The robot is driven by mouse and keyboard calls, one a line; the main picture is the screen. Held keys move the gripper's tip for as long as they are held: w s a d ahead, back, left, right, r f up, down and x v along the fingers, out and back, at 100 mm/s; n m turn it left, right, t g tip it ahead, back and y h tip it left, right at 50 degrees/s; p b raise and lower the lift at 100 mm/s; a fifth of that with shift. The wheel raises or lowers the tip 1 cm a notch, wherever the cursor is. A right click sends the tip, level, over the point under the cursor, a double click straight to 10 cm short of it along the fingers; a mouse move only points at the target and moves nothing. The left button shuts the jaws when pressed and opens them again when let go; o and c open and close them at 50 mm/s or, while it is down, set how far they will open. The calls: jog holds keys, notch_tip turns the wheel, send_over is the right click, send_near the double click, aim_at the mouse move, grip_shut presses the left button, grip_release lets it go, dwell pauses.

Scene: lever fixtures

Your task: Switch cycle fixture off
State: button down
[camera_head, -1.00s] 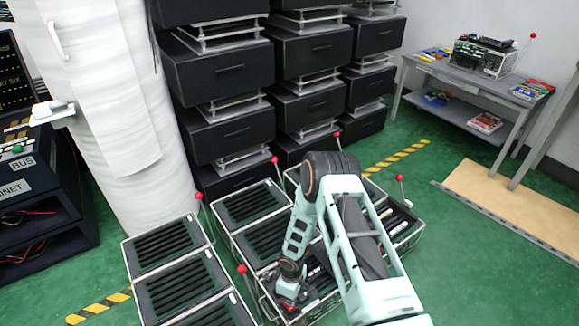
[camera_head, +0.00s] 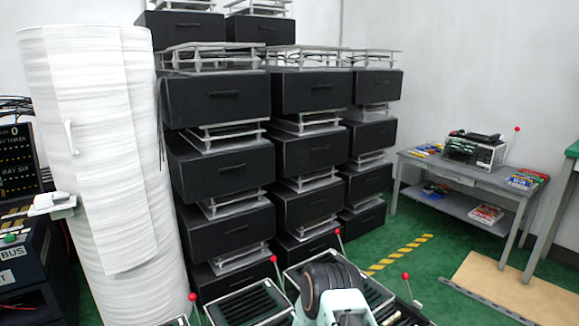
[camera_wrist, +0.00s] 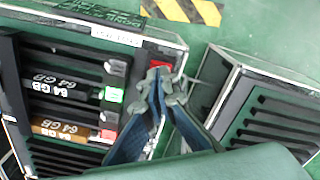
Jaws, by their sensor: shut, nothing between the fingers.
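In the wrist view, a fixture tray (camera_wrist: 75,32) holds several modules marked 64 GB, with a white label (camera_wrist: 116,36) on its edge. The label is upside down and too blurred to read surely. A small red part (camera_wrist: 160,63) sits at that tray's corner. My gripper (camera_wrist: 166,82) is shut and empty beside this corner, its tips close to the red part; I cannot tell if they touch. In the head view, red-ball levers stand on the low fixtures: one at left (camera_head: 193,297), two at centre (camera_head: 274,259) (camera_head: 337,232), one at right (camera_head: 405,276). My gripper is out of the head view.
A second slotted tray (camera_wrist: 265,115) stands to the right in the wrist view, across a gap of green floor. Stacked black boxes (camera_head: 228,150) rise behind the fixtures. A white wrapped column (camera_head: 110,150) is at left. A grey table (camera_head: 480,178) stands at right.

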jog(key=shift+f+b, duration=1.1)
jog(key=shift+f, duration=0.1)
dwell(1.0)
jog(key=shift+r+p, duration=2.25)
jog(key=shift+r, duration=1.3)
